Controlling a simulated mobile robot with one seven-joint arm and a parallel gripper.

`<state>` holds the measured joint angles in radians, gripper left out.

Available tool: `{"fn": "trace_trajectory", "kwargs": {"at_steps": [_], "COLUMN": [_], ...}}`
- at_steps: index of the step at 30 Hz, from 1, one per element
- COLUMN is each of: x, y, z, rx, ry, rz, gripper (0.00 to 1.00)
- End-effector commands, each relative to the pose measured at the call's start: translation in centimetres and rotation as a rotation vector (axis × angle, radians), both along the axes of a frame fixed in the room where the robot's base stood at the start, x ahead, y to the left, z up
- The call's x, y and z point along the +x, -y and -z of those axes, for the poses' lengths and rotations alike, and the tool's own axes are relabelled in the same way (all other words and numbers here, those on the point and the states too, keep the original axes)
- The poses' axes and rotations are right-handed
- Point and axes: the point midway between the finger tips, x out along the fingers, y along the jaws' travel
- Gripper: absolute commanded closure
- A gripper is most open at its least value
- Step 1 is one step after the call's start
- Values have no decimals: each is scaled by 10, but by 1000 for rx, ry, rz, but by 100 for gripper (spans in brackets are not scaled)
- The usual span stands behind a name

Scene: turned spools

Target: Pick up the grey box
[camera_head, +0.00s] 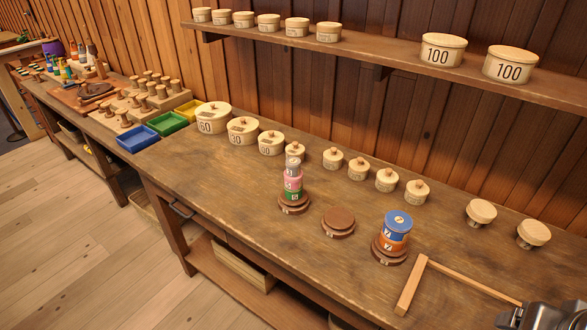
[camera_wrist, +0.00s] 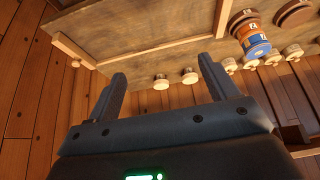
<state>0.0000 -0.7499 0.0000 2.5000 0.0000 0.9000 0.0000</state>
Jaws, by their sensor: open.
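I see no plain grey box. The grey thing I see is a small round grey piece (camera_head: 293,164), on top of a stack with a pink piece (camera_head: 293,183) and a green piece (camera_head: 292,195) on a brown round base (camera_head: 293,207), mid-table in the head view. It cannot be made out in the wrist view. My gripper shows partly at the bottom right of the head view (camera_head: 535,317), far right of that stack. In the wrist view my gripper (camera_wrist: 162,70) is open, with nothing between its fingers.
A blue and orange stack (camera_head: 396,232) and an empty brown disc (camera_head: 338,221) stand right of it. A wooden angle strip (camera_head: 412,285) lies near my gripper. Several lidded round boxes (camera_head: 243,130) line the back, below a wall shelf (camera_head: 400,62). The front left tabletop is clear.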

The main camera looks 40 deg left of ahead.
Motion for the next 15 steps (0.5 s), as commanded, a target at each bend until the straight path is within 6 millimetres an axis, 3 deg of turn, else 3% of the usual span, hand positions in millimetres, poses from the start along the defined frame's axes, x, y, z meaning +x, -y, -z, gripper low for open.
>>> {"fn": "trace_trajectory", "kwargs": {"at_steps": [5,11,15], "x": [0,0,11], "y": [0,0,-6], "z": [0,0,-8], "rx": [0,0,-7], "ry": [0,0,-4], "rz": [0,0,-27], "gripper": [35,35,35]}}
